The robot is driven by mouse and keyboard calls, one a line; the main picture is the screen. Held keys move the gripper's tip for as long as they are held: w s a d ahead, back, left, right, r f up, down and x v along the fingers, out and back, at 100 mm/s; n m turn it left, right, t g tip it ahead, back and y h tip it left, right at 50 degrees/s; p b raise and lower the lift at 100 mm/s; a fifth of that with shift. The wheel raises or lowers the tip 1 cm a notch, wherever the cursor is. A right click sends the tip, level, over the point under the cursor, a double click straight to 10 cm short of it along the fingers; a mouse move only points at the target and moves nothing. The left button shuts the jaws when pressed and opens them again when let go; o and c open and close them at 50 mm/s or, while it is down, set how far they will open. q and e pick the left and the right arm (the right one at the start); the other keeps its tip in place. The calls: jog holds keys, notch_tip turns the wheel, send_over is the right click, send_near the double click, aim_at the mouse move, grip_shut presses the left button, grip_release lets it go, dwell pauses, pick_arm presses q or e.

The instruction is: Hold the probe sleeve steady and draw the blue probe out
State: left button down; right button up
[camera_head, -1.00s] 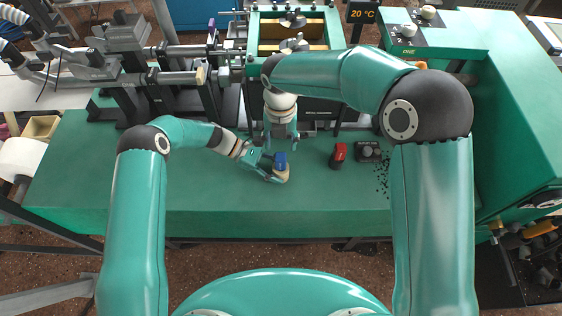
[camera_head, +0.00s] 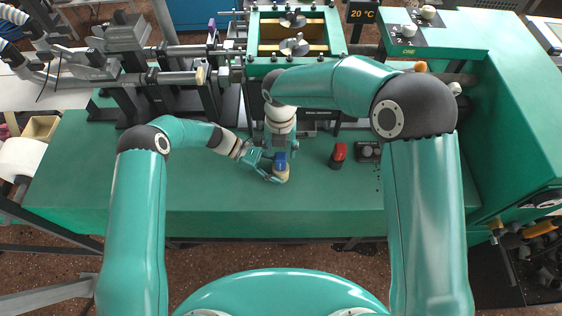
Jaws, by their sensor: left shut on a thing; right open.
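The blue probe (camera_head: 280,159) stands upright in the probe sleeve (camera_head: 281,175), a pale, cream-coloured holder on the green bench. My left gripper (camera_head: 271,172) comes in from the left and is shut on the sleeve near the bench. My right gripper (camera_head: 281,152) points down from above, with its fingers open around the top of the blue probe. Whether the fingers touch the probe is too small to tell. The gripper fingers hide part of the sleeve.
A red-topped probe (camera_head: 339,155) in a dark holder stands to the right. The green bench (camera_head: 200,190) is clear in front. Machinery with a green frame (camera_head: 335,30) rises behind.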

aim_at(280, 156)
jog(key=shift+f, duration=1.5)
grip_shut()
